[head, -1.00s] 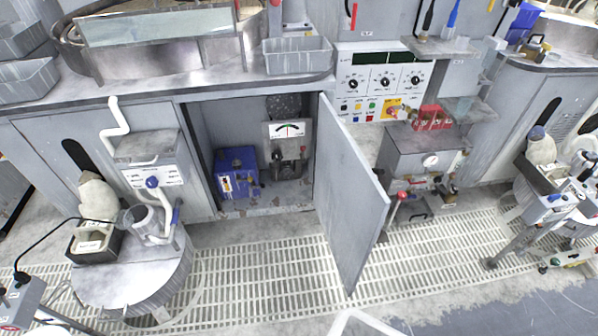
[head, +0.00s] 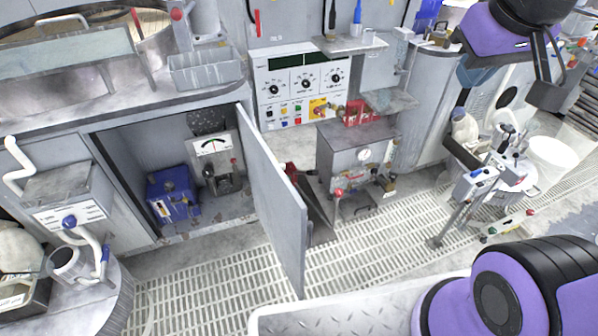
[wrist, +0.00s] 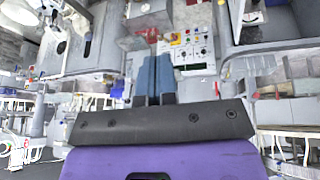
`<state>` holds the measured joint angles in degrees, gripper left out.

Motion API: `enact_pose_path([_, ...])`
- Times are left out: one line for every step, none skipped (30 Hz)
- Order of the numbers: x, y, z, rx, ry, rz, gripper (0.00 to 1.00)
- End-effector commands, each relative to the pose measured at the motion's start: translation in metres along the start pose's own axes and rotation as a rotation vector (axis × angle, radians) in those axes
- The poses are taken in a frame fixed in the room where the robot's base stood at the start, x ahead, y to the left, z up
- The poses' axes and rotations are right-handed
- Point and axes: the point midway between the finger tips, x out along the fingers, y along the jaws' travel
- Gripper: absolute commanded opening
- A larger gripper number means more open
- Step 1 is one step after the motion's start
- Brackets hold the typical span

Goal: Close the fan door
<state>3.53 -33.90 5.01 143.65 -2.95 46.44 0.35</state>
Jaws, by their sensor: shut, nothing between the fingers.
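The fan door (head: 272,203) is a plain grey panel in the head view. It stands open, hinged at the right side of the cabinet opening and swung out over the grated floor. The cabinet (head: 130,140) shows its dark inside. My gripper (head: 475,76) is at the upper right of the head view, well apart from the door, partly hidden by my purple wrist. In the wrist view its two blue fingers (wrist: 155,74) are together and empty. I cannot make out the door surely in the wrist view.
Inside the cabinet are a blue box (head: 173,195) and a gauge unit (head: 215,155). A grey metal box (head: 350,160) stands right of the door, below the control panel (head: 300,85). A machine with a white bucket (head: 552,160) is at the right. Grating (head: 200,285) before the cabinet is clear.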

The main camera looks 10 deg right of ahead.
Motion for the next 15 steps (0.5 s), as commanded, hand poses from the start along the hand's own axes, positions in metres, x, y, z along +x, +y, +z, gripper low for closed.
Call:
enact_pose_path([0.014, 0.0, -0.01, -0.018, -0.024, 0.016, 0.0])
enact_pose_path([0.022, -0.001, -0.015, -0.031, -0.031, 0.023, 0.0])
enact_pose_path([0.032, -0.002, -0.022, -0.046, -0.041, 0.031, 0.0])
enact_pose_path([0.04, -0.003, -0.028, -0.06, -0.048, 0.036, 0.0])
enact_pose_path([0.048, -0.004, -0.032, -0.072, -0.055, 0.04, 0.0])
enact_pose_path([0.058, -0.005, -0.038, -0.088, -0.066, 0.044, 0.0])
enact_pose_path([0.067, -0.006, -0.043, -0.101, -0.073, 0.045, 0.0])
enact_pose_path([0.075, -0.007, -0.047, -0.114, -0.081, 0.046, 0.0])
enact_pose_path([0.087, -0.008, -0.052, -0.129, -0.089, 0.044, 0.0])
enact_pose_path([0.096, -0.009, -0.056, -0.143, -0.095, 0.042, 0.0])
enact_pose_path([0.105, -0.01, -0.059, -0.155, -0.102, 0.039, 0.0])
enact_pose_path([0.117, -0.013, -0.063, -0.171, -0.109, 0.033, 0.0])
enact_pose_path([0.126, -0.014, -0.066, -0.183, -0.116, 0.028, 0.0])
enact_pose_path([0.135, -0.015, -0.069, -0.195, -0.121, 0.021, 0.0])
enact_pose_path([0.148, -0.018, -0.072, -0.209, -0.128, 0.011, 0.0])
